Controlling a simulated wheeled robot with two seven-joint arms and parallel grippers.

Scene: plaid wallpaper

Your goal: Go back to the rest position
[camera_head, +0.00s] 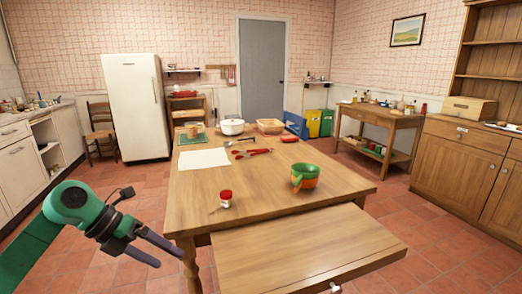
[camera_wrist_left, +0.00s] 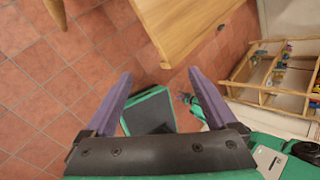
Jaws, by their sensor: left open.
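My left gripper (camera_head: 170,259) is at the lower left of the head view, beside the near left corner of the wooden table (camera_head: 335,187). Its purple fingers are apart with nothing between them. The left wrist view also shows this gripper (camera_wrist_left: 158,73) open and empty, with red floor tiles and part of a wooden surface beyond it.
A drawer (camera_head: 310,250) stands pulled out at the table's front. A white sheet (camera_head: 205,159) lies behind. Tiled floor (camera_head: 130,190) is clear left of the table.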

